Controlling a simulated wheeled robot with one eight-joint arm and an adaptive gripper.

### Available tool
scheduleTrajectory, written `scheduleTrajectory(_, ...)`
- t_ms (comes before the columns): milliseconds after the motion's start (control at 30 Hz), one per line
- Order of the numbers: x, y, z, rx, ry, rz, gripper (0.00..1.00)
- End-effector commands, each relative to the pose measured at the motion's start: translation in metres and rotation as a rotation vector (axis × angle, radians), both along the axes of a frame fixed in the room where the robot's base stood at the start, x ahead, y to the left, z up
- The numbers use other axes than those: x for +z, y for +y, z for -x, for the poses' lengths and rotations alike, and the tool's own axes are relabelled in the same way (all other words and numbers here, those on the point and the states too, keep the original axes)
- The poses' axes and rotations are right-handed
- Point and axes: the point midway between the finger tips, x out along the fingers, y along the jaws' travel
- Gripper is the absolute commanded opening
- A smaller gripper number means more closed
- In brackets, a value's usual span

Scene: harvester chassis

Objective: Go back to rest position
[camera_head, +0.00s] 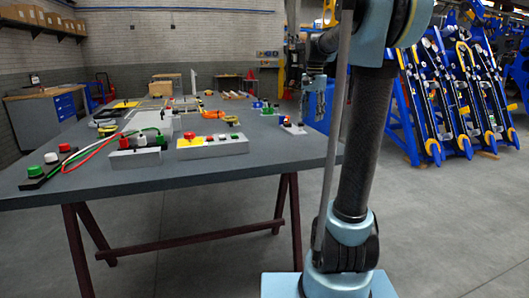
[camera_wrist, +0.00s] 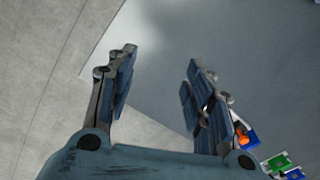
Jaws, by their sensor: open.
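My gripper (camera_wrist: 158,75) is open in the wrist view, with its two blue-padded fingers apart and nothing between them. Beneath it are the bare grey top of the table (camera_wrist: 270,60) and the table's edge, with the pale floor to the left. In the head view my arm rises at the right of the table (camera_head: 265,160) and bends over near its right edge.
A grey box with coloured buttons (camera_head: 212,147) stands near the table's front edge. Left of it are a smaller box (camera_head: 135,158) and red, green and white cables. Small blue and green parts (camera_wrist: 277,162) lie right of my gripper. Blue racks (camera_head: 400,110) stand at right. The front floor is clear.

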Motion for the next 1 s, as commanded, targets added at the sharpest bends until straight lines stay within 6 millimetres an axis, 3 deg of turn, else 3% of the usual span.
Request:
scheduleTrajectory(100,-0.013,0.001,0.037,0.073,-0.015,0.004,0.47)
scheduleTrajectory(567,-0.085,0.002,0.167,0.357,-0.067,0.029,0.47)
scheduleTrajectory(1000,-0.188,0.001,0.277,0.624,-0.114,0.066,0.47)
